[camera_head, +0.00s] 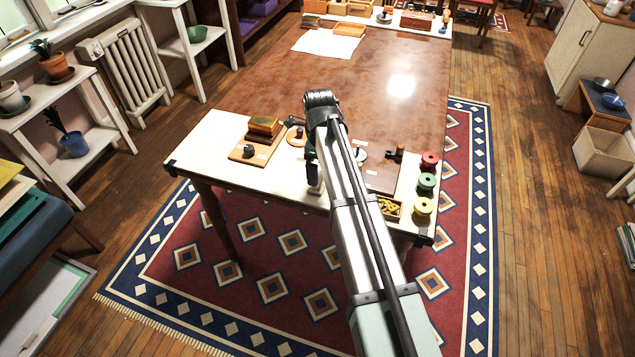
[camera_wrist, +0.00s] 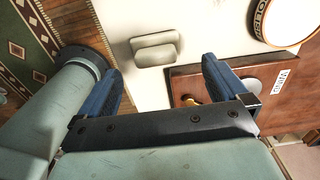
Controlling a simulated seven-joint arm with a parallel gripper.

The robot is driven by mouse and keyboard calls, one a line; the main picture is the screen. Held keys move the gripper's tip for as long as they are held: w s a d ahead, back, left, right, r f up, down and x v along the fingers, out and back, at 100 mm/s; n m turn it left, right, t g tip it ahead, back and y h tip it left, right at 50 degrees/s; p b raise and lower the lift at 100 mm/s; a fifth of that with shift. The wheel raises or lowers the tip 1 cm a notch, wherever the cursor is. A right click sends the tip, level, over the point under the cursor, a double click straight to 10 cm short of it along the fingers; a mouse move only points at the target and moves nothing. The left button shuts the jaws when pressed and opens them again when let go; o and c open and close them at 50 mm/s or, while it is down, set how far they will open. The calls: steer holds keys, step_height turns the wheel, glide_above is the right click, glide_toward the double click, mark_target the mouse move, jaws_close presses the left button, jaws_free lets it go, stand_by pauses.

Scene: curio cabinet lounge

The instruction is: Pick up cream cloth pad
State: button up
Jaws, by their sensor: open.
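The cream cloth pad (camera_wrist: 156,54) appears to be the small, pale, folded-looking piece on the white tabletop in the wrist view. It lies just beyond my gripper (camera_wrist: 160,66), roughly centred between the two blue fingertips. The fingers are spread apart with nothing between them. I cannot tell how high they are above the pad. In the head view my arm reaches over the near end of the long table (camera_head: 275,92).
A wooden tray (camera_head: 262,143) sits left.

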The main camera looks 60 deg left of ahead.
steer(key=shift+s+d+f, duration=0.1)
steer(key=shift+s+f, duration=0.05)
steer(key=shift+f, duration=1.25)
steer(key=shift+s+d+f, duration=0.1)
steer(key=shift+f, duration=1.3)
steer(key=shift+c, duration=0.3)
steer(key=c, duration=1)
steer(key=shift+a+r, duration=0.1)
steer(key=shift+r, duration=4.95)
